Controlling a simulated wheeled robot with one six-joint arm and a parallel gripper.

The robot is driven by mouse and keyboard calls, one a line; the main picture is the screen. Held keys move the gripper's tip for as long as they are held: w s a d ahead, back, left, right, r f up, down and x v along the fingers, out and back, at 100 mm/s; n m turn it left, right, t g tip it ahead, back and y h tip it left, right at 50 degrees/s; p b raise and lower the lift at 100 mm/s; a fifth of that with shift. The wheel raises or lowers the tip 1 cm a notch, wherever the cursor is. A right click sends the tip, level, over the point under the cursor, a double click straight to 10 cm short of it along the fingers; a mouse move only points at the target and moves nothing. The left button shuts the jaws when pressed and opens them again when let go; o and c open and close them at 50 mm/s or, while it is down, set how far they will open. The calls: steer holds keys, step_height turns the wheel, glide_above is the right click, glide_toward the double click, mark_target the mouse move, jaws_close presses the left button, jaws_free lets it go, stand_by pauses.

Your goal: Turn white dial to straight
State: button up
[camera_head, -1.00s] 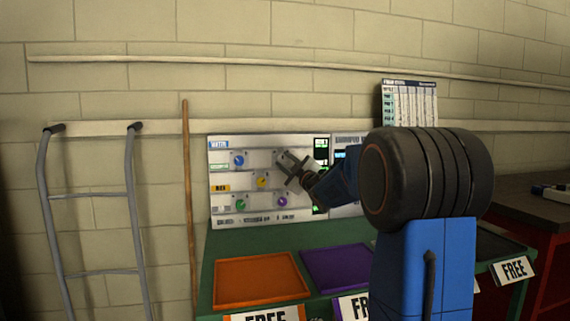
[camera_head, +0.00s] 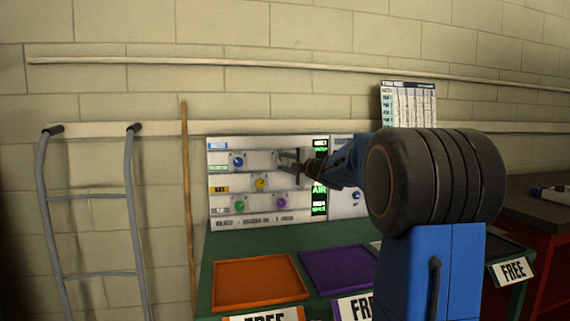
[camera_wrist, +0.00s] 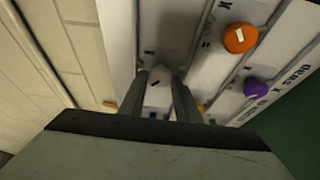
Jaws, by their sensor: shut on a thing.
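The white dial (camera_wrist: 158,82) shows in the wrist view between the two fingers of my gripper (camera_wrist: 166,88), with a short dark mark on its face. The fingers are shut on it, one along each side. In the head view my gripper (camera_head: 284,160) is at the upper right part of the light grey control panel (camera_head: 224,223), its fingers roughly level. There the fingers cover the white dial, and I cannot tell its angle in that view.
Blue (camera_head: 238,161), yellow (camera_head: 261,183), green (camera_head: 239,206) and purple (camera_head: 281,202) dials sit close by on the panel. An orange dial (camera_wrist: 240,39) shows in the wrist view. Orange (camera_head: 260,283) and purple (camera_head: 338,268) trays lie on the green bench below.

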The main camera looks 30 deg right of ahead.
stand_by(0.5)
steer(key=o, duration=1)
steer(key=s, duration=0.5)
steer(key=s+d, duration=0.1)
steer(key=s, duration=0.5)
steer(key=s+d, duration=0.1)
steer(key=s, duration=0.5)
steer(key=shift+s, duration=0.15)
